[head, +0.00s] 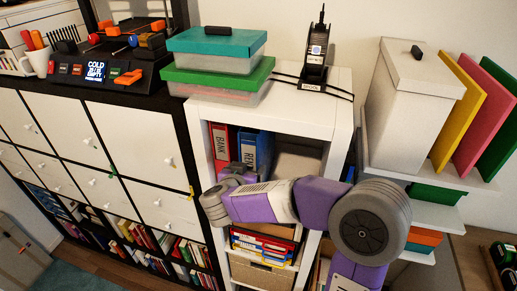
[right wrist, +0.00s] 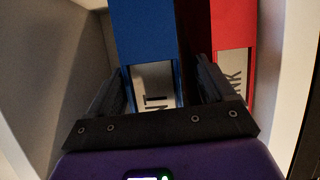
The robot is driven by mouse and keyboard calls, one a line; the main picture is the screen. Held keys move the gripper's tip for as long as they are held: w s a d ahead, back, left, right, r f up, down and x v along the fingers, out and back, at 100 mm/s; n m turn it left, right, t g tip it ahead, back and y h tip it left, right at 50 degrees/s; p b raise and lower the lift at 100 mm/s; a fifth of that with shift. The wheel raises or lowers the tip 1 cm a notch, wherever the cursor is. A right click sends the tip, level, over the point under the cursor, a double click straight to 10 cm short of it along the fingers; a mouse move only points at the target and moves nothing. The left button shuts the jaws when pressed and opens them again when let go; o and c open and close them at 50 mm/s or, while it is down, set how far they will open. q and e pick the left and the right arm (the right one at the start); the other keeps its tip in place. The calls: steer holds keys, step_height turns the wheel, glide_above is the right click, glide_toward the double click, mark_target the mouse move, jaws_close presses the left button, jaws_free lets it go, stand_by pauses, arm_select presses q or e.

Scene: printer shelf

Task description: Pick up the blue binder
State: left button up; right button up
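The blue binder (head: 257,148) stands upright in the upper cubby of the white shelf (head: 200,140), just right of a red binder (head: 220,140). My right gripper (head: 228,177) is at the cubby's opening, in front of the binders' lower part. In the right wrist view the blue binder (right wrist: 145,40) stands ahead of my gripper (right wrist: 163,85), with the red binder (right wrist: 232,28) to its right. The fingers are apart, one toward each side of the blue binder's spine, with a gap at the right finger. My left gripper is not in view.
A teal-lidded box (head: 215,42) and a green-lidded box (head: 218,78) are stacked on the shelf top, beside a black handset in its stand (head: 315,62). A red tray (head: 262,243) is below the cubby. A white bin (head: 412,105) stands at the right.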

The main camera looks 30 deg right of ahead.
steer(key=c, duration=1.4)
steer(key=shift+r, duration=0.1)
jaws_close()
steer(key=shift+r, duration=0.1)
